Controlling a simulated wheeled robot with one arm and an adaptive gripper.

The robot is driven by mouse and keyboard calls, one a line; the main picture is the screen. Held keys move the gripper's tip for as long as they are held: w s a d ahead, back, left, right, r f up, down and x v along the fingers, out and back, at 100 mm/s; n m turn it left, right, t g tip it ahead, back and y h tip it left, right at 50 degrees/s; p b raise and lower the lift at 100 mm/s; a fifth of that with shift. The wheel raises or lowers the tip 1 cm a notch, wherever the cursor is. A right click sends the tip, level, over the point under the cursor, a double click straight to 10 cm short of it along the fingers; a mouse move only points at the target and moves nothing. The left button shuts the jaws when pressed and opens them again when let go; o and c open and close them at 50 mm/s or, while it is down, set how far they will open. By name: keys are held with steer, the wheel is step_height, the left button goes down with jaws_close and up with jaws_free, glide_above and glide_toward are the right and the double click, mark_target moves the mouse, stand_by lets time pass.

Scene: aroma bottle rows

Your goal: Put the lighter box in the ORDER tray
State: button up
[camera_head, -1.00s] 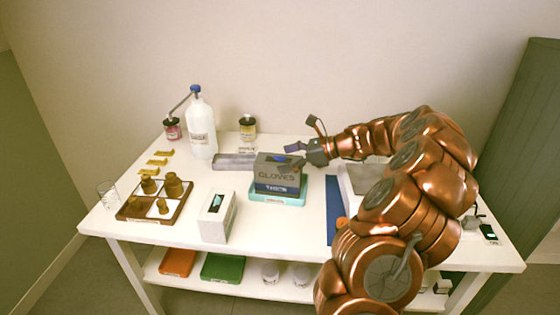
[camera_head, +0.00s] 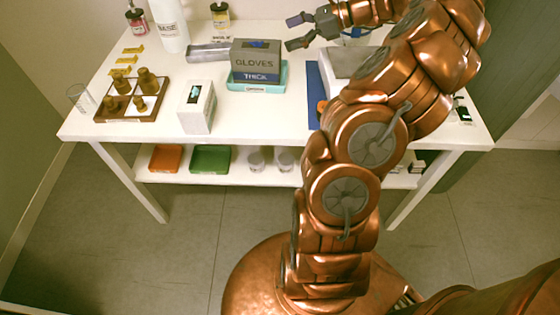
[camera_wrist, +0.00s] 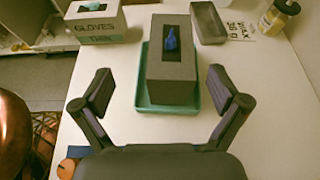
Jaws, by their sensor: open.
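A dark grey box marked GLOVES THICK (camera_head: 256,61) sits in a teal tray (camera_head: 243,87), whose small front label I cannot read. A white box (camera_head: 197,107) stands on the table left of the tray; in the wrist view this white box (camera_wrist: 96,24) reads GLOVES THIN. My gripper (camera_head: 296,32) is open and empty, up and to the right of the grey box. In the wrist view my gripper (camera_wrist: 163,92) has its fingers spread to either side, short of the grey box (camera_wrist: 172,68) and apart from it.
A wooden rack with brown bottles (camera_head: 131,105), a glass (camera_head: 80,98) and a large white bottle (camera_head: 168,25) stand at the left. A grey metal tray (camera_head: 207,53) lies behind. A blue strip (camera_head: 313,92) and a light bin (camera_head: 346,62) are at the right. The table's front middle is clear.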

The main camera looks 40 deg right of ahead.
steer(key=a+r+n+g, duration=0.1)
steer(key=a+n+g, duration=0.4)
steer(key=a, duration=1)
steer(key=s+a+f+n+g+h, duration=0.1)
steer(key=s+a+n+g, duration=0.1)
steer(key=s+a+n, duration=0.4)
steer(key=s+a+f+n+g+h, duration=0.1)
steer(key=s+a+n+g, duration=0.15)
steer(key=a, duration=0.55)
steer(key=s+a+f+n+g+h, duration=0.1)
steer(key=s+a+f+n+h, duration=0.15)
steer(key=s, duration=0.35)
steer(key=s+a+f+n+g+h, duration=0.1)
steer(key=s+a+n, duration=0.1)
steer(key=s+n, duration=0.3)
steer(key=s+d+f+n+h, duration=0.2)
steer(key=s, duration=0.4)
steer(key=s+d+f+n+h, duration=0.1)
steer(key=s+f+n+h, duration=0.1)
steer(key=s, duration=0.4)
steer(key=shift+s+d+n, duration=0.15)
steer(key=shift+d+n, duration=0.25)
steer(key=shift+n, duration=0.1)
steer(key=s+p+v, duration=0.2)
steer(key=p+v, duration=1.3)
steer(key=v, duration=0.1)
steer(key=shift+s+a+r+t+p, duration=0.25)
steer(key=shift+r+t, duration=0.2)
steer(key=shift+r, duration=0.25)
